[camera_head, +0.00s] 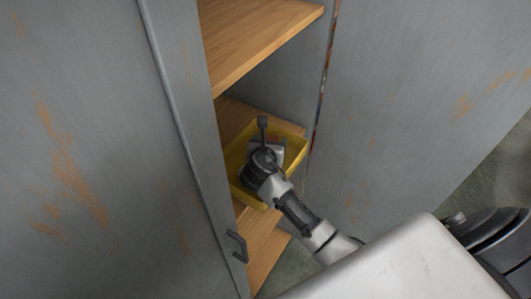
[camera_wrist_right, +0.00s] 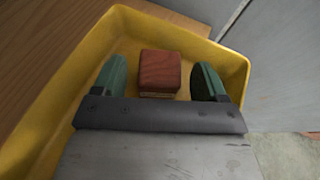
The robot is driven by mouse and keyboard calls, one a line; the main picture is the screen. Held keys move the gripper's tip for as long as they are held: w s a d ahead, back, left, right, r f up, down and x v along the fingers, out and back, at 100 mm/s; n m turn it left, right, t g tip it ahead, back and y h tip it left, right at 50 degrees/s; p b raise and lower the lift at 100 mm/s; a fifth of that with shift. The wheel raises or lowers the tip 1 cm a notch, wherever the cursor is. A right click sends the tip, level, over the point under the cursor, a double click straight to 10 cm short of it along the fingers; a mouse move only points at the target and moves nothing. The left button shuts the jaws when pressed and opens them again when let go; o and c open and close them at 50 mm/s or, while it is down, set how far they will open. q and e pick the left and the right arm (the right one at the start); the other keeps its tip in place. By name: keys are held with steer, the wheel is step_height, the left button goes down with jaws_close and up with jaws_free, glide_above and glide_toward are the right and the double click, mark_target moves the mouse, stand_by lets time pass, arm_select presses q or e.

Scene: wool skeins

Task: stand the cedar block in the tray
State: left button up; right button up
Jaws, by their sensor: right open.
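The cedar block (camera_wrist_right: 160,68), reddish brown with a paler lower strip, is inside the yellow tray (camera_wrist_right: 52,92) in the right wrist view. The tray also shows on a cabinet shelf in the head view (camera_head: 233,160). My right gripper (camera_wrist_right: 162,76) is open over the tray, with a green finger on each side of the block and a visible gap on both sides. In the head view my right gripper (camera_head: 267,146) covers much of the tray and hides most of what lies in it. I cannot tell whether the block stands upright or lies flat. My left gripper is not in view.
The tray is on a wooden shelf (camera_head: 229,113) inside a grey cabinet. Another shelf (camera_head: 255,38) is above it and one (camera_head: 268,258) below. A grey door (camera_head: 90,130) with a dark handle (camera_head: 236,246) is at left, and a grey panel (camera_head: 400,110) at right.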

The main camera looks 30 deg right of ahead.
steer(key=v, duration=0.9)
steer(key=shift+b, duration=0.35)
